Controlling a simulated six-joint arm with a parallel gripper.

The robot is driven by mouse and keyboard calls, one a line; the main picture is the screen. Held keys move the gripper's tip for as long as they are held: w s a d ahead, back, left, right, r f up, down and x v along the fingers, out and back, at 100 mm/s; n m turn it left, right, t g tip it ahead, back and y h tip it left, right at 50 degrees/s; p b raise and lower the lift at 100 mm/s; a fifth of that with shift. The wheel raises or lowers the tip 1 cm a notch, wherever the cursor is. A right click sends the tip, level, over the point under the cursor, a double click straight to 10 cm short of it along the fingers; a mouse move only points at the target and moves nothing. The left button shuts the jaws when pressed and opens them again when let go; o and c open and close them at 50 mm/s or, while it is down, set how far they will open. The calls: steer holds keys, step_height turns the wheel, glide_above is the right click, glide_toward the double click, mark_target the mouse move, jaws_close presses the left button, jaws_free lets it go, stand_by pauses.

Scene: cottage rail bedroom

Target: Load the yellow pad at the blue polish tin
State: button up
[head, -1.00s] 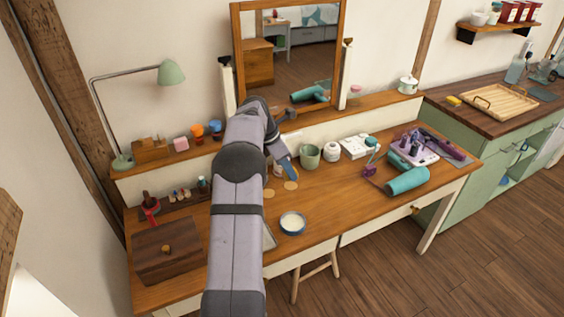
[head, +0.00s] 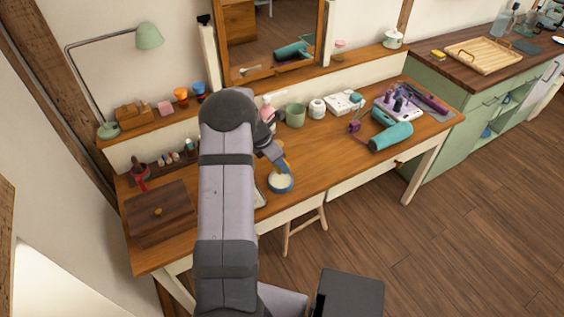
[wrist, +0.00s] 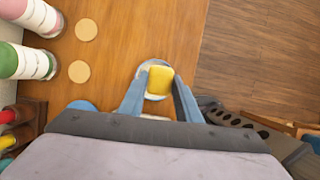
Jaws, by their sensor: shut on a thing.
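My gripper (wrist: 160,92) is shut on the yellow pad (wrist: 160,80), which sits between the blue fingertips in the wrist view. The blue polish tin (head: 281,184) is a small round open tin with pale contents, on the desk near its front edge. In the wrist view the tin's rim (wrist: 142,72) shows around and behind the pad. In the head view my gripper (head: 283,168) is right at the tin, pointing down. I cannot tell whether the pad touches the pale contents. The pad hides part of the tin.
Two tan discs (wrist: 86,30) (wrist: 79,71) lie on the desk. A pink bottle (wrist: 32,14) and a green bottle (wrist: 28,62) stand left in the wrist view.

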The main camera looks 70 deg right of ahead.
mark_target(276, 171)
steer(key=shift+w+d, duration=0.25)
steer(key=shift+f, duration=0.1)
step_height(276, 171, down, 6)
steer(key=b, duration=0.6)
steer(key=shift+f+b, duration=0.3)
steer(key=shift+f, duration=0.05)
stand_by(1.5)
steer(key=shift+a+f, duration=0.1)
steer(key=shift+f, duration=0.05)
stand_by(1.6)
steer(key=shift+p, duration=0.3)
steer(key=shift+r+p, duration=3.35)
steer(key=shift+r, duration=0.3)
